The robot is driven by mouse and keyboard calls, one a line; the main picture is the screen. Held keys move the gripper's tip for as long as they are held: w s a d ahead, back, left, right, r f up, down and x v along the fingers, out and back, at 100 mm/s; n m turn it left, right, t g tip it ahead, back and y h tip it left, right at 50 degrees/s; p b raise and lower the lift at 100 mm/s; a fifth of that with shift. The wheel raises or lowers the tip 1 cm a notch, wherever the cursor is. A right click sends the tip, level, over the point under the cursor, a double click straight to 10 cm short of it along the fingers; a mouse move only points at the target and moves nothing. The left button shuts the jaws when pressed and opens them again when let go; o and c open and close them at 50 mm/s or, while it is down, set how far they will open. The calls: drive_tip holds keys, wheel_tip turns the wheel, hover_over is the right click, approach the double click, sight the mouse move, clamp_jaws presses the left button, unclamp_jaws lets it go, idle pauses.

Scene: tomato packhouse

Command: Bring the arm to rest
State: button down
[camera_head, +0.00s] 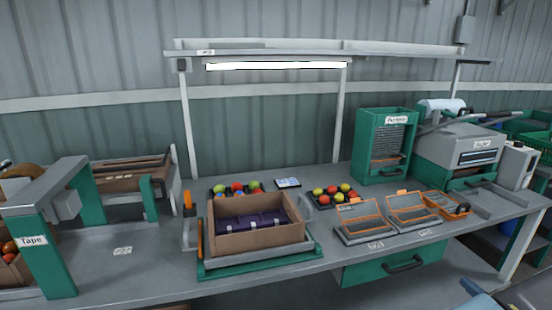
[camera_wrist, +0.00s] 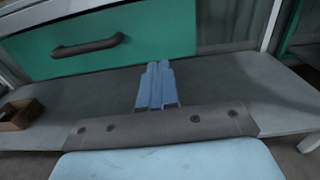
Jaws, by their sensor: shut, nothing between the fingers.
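My gripper (camera_wrist: 158,68) shows in the wrist view with its two blue fingers side by side and touching. It is shut and empty. It points toward the space below a green drawer with a dark handle (camera_wrist: 88,47), over a grey lower surface (camera_wrist: 225,85). The fingers appear clear of the drawer; the exact gap cannot be told. In the head view only a part of my arm shows at the bottom right corner, and the gripper is not visible there.
The workbench (camera_head: 130,275) holds an open cardboard box (camera_head: 260,243) with purple contents, two trays of tomatoes, shallow grey trays (camera_head: 365,235), a green Punnets dispenser (camera_head: 385,145) and a Tape machine (camera_head: 40,260). A small brown box (camera_wrist: 18,117) sits at left in the wrist view.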

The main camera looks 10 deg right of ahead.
drive_tip(key=w+a+r+n+g+y, duration=0.45)
drive_tip(key=w+a+r+n, duration=0.2)
drive_tip(key=a+r, duration=0.35)
drive_tip(key=w+a+r+n+g+y, duration=0.4)
drive_tip(key=w+a+r+n+g, duration=0.15)
drive_tip(key=a+r+n, duration=0.35)
drive_tip(key=s+a+r+n+g+h, duration=0.1)
drive_tip(key=a+r+n+g+h, duration=0.2)
drive_tip(key=a+r, duration=0.4)
drive_tip(key=a+r+n+g, duration=0.2)
drive_tip(key=a+r+n, duration=0.3)
drive_tip(key=a, duration=0.5)
drive_tip(key=s+a+r+n+t+h, duration=0.2)
drive_tip(key=s+a+r+n+h, duration=0.5)
drive_tip(key=s+a+r+n, duration=0.4)
drive_tip(key=s+a+r, duration=0.3)
drive_tip(key=s, duration=0.2)
drive_tip(key=shift+s+r+t, duration=0.15)
drive_tip(key=shift+s+t, duration=0.05)
drive_tip(key=shift+t, duration=0.2)
